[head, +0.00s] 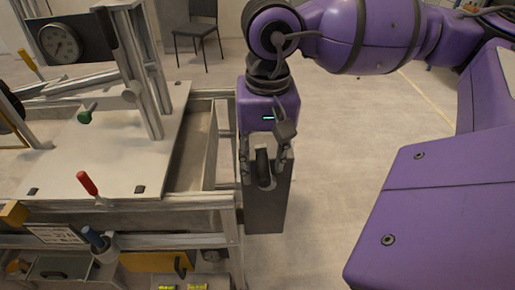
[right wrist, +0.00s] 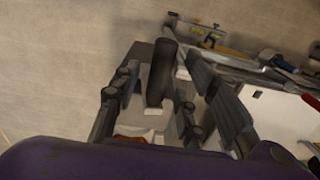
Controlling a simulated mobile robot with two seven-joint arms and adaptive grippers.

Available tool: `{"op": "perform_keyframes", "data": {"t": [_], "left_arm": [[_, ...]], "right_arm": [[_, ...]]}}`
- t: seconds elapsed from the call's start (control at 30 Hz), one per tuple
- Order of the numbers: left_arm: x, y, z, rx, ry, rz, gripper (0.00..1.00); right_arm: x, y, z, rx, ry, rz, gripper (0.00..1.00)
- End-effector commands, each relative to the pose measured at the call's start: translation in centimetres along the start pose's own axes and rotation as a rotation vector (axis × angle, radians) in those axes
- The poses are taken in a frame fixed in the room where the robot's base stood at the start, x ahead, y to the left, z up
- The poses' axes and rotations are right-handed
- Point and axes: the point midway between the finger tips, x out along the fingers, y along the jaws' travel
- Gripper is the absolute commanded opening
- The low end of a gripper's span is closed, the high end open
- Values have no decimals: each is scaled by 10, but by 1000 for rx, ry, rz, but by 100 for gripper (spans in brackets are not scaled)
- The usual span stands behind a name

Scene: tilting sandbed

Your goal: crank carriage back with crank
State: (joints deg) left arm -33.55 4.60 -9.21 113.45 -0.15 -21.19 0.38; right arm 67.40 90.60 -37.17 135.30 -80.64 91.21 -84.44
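My right gripper (head: 264,174) points down at the right end of the metal frame. Its two fingers stand apart on either side of a dark upright grip (head: 262,163), probably the crank's handle. In the right wrist view the grip (right wrist: 161,75) stands between the fingers, with visible gaps on both sides. The crank's arm and shaft cannot be made out behind the gripper. A pale flat plate (head: 112,160), possibly the carriage, lies on the frame left of the gripper and carries metal posts. My left gripper is not in view.
A grey box-like part (head: 266,212) hangs below the gripper beside the frame (head: 205,215). A red-handled lever (head: 87,183) and a green knob (head: 85,117) stand at the left. A dial gauge (head: 59,44) and a chair (head: 196,30) are behind. Floor right of the frame is clear.

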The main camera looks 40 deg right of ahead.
Motion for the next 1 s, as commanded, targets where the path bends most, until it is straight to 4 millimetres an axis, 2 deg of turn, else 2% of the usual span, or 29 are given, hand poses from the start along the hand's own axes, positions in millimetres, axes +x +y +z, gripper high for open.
{"op": "perform_keyframes", "data": {"t": [0.13,0.33,0.63,1.0], "left_arm": [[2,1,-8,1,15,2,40],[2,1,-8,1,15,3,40],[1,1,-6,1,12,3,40],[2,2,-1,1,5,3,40]], "right_arm": [[6,0,0,0,0,1,39],[6,0,0,0,0,0,39],[5,0,0,0,1,0,0],[6,-3,-4,2,0,-3,0]]}}
